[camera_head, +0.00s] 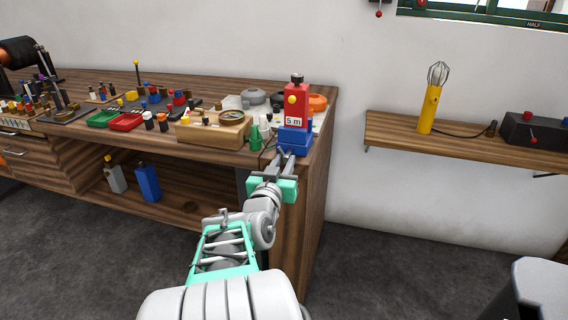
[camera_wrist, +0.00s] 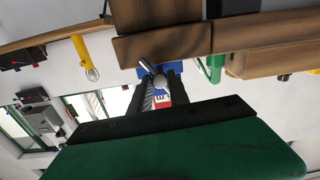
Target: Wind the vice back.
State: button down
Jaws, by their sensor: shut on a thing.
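The blue vice (camera_head: 294,140) sits at the right front corner of the wooden bench. My gripper (camera_head: 285,157) reaches up to the vice's front and is shut on the vice handle. In the wrist view, which is upside down, the grey rod and round end of the handle (camera_wrist: 160,81) show between my two dark fingers. The blue vice (camera_wrist: 165,70) is partly hidden behind them. The vice jaws cannot be made out clearly.
A green bottle-like thing (camera_head: 256,138) and a wooden box with a round dial (camera_head: 213,129) stand left of the vice. Several small parts and trays lie further left. A wall shelf (camera_head: 440,142) holds a yellow lamp (camera_head: 429,108). The floor right of the bench is clear.

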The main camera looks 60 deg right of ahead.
jog(key=shift+w+r, duration=0.1)
dwell(0.8)
jog(key=c, duration=1.4)
grip_release()
jog(key=shift+w, duration=0.1)
jog(key=o, duration=0.8)
jog(key=shift+o, duration=0.2)
jog(key=shift+a, duration=0.1)
jog(key=s+a, duration=0.1)
jog(key=a, duration=0.6)
jog(key=shift+s+a, duration=0.3)
jog(key=shift+s, duration=0.05)
